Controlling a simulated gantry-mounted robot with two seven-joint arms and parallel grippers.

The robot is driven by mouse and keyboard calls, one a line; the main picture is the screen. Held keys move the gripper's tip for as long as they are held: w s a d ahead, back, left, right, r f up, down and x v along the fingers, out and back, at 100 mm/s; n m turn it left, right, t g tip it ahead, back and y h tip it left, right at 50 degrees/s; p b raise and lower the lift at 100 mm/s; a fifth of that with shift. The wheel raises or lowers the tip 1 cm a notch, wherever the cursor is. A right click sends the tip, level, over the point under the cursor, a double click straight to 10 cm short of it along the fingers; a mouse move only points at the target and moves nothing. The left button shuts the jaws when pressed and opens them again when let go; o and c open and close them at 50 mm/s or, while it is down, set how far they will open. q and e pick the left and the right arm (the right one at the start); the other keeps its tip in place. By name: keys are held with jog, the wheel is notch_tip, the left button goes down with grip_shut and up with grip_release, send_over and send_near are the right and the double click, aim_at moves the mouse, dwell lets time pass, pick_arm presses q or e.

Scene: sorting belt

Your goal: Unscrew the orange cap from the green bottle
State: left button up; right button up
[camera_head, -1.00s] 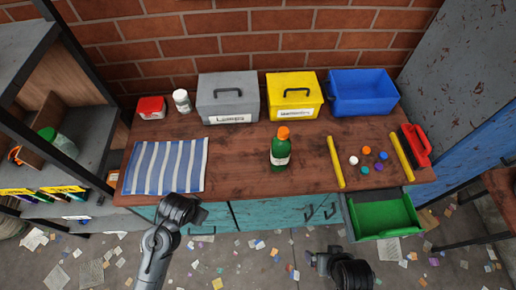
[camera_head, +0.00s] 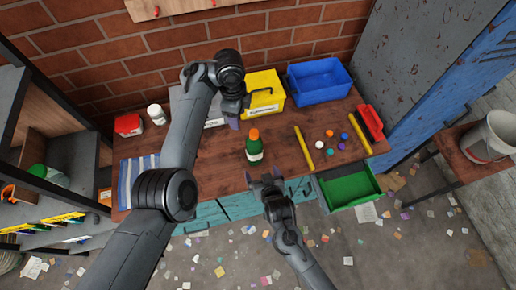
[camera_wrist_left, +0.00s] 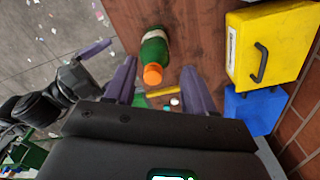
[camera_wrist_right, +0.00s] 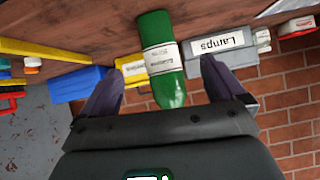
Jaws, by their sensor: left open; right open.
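The green bottle (camera_head: 254,154) stands upright on the wooden workbench with its orange cap (camera_head: 253,134) on top. My left gripper (camera_head: 236,118) is open above and behind the bottle, apart from it. In the left wrist view the orange cap (camera_wrist_left: 153,74) and green bottle (camera_wrist_left: 154,45) appear between its spread fingers. My right gripper (camera_head: 266,182) is open and empty in front of the bottle, near the bench's front edge. The right wrist view shows the bottle (camera_wrist_right: 156,30) between the open fingers, not gripped; its cap is hidden there.
A yellow bin (camera_head: 265,83) and blue bin (camera_head: 319,73) stand behind; my left arm partly covers the grey bin. A green drawer (camera_head: 347,190) is open in front.

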aim_at(256, 150)
pick_arm(q)
jog(key=d+m, duration=0.1)
jog(key=s+d+r+m, duration=0.1)
jog(key=d, duration=0.1)
jog(key=d+m, duration=0.1)
jog(key=shift+s+d+r, duration=0.35)
jog(key=shift+d+r, duration=0.05)
pick_arm(e)
jog(key=w+r+t, duration=0.1)
jog(key=w+r, duration=0.1)
jog(key=r, duration=0.1)
jog(key=w+r+t, duration=0.1)
jog(key=shift+w+a+r+n+t, duration=0.2)
jog(key=shift+a+n+t, duration=0.1)
pick_arm(q)
jog(key=shift+d+m, duration=0.1)
jog(key=shift+m, duration=0.2)
pick_arm(e)
jog(key=shift+w, duration=0.3)
jog(key=x, duration=1)
jog(key=shift+a, duration=0.1)
jog(key=shift+c, duration=0.4)
